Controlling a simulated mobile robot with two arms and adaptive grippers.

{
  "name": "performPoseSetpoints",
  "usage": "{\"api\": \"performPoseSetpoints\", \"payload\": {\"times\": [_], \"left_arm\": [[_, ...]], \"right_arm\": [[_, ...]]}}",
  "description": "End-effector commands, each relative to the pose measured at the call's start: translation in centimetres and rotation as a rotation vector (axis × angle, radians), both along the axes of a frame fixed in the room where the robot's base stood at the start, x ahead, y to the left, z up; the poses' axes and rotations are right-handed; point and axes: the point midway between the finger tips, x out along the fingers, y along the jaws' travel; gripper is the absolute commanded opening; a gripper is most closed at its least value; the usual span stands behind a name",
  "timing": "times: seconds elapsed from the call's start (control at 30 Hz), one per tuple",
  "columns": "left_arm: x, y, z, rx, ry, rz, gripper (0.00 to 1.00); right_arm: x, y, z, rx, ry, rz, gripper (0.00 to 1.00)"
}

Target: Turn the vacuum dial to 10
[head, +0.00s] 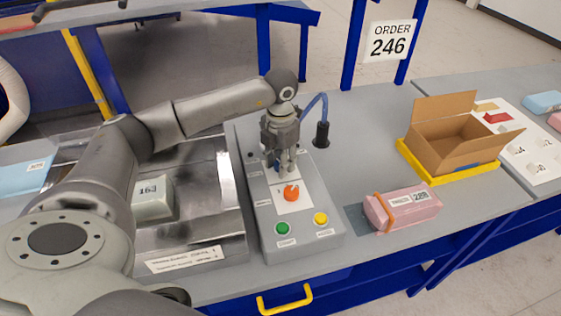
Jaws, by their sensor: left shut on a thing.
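The vacuum dial (291,193) is an orange knob on a white label with small printed marks, on the sloping face of the grey control box (318,222). Its setting is too small to read. My left gripper (288,172) points down over the box, its fingers closed at the dial's far side. The fingers hide part of the label, and the exact contact is hard to see. A green button (282,229) and a yellow button (321,219) sit in front of the dial. My right gripper is not in view.
Left of the box is a metal tray (232,190) holding a block marked 163 (153,200). To the right lie a pink strapped block (405,207) and an open cardboard box (446,133) in a yellow frame. A black post (322,135) with a blue hose stands behind.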

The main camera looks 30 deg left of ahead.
Motion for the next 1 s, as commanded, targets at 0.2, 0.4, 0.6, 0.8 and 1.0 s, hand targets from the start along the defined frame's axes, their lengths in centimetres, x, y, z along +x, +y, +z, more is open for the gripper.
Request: {"api": "performPoseSetpoints", "payload": {"times": [0.2,0.4,0.6,0.8,1.0], "left_arm": [[0.0,0.1,0.1,0.001,-0.001,0.002,0.35],[0.0,0.0,0.1,0.001,0.000,0.002,0.55],[0.0,0.0,0.0,0.000,0.000,0.002,0.55],[0.1,0.0,1.3,-0.001,-0.004,0.003,0.55],[0.1,0.0,5.3,0.000,-0.006,0.002,0.55]], "right_arm": [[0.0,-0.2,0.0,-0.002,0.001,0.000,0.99],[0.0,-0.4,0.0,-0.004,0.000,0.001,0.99],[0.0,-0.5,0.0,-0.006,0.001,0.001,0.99],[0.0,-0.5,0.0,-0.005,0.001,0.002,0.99],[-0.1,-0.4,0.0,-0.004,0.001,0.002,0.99]]}}
